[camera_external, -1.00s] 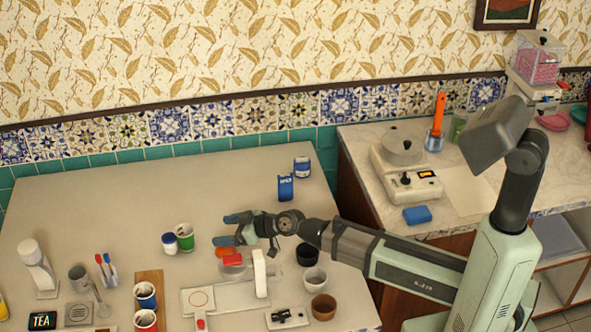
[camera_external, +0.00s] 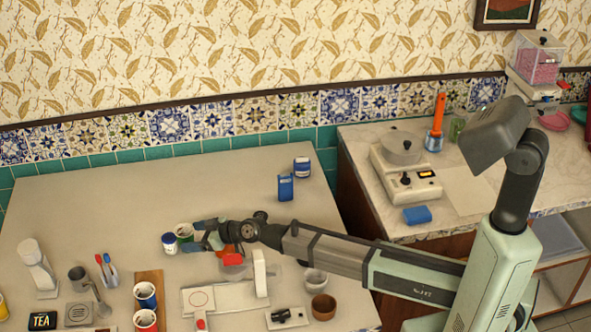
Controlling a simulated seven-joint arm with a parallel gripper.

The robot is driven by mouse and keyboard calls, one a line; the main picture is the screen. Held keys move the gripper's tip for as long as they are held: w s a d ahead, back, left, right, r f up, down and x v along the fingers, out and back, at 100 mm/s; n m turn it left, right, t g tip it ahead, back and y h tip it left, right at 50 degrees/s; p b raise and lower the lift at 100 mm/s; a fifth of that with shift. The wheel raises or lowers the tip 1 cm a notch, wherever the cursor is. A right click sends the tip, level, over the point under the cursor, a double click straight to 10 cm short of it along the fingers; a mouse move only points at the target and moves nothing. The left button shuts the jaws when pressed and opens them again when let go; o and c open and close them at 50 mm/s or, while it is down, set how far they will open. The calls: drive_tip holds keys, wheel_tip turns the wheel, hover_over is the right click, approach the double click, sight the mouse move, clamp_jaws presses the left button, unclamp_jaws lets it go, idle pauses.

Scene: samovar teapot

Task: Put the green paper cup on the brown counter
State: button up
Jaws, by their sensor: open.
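The green paper cup (camera_external: 183,230) has a white rim and stands upright on the pale table at the left. My gripper (camera_external: 193,235) is open, level with the cup at its right side. Its fingers reach toward the cup and partly cover it. I cannot tell whether they touch it. The counter at the right (camera_external: 463,190) has a pale marbled top over a brown wooden front.
A blue-and-white jar (camera_external: 169,244) stands just left of the cup. Red and orange items (camera_external: 229,256) lie under my gripper. A blue carton (camera_external: 286,187) stands behind. The counter holds a white appliance (camera_external: 405,180) and a blue block (camera_external: 417,215).

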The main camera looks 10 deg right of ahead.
drive_tip(key=shift+w+a+f, duration=0.25)
drive_tip(key=shift+w+a, duration=0.05)
drive_tip(key=shift+a, duration=0.25)
drive_tip(key=c, duration=0.8)
drive_tip(key=shift+r, duration=0.15)
wheel_tip(320, 180, up, 10)
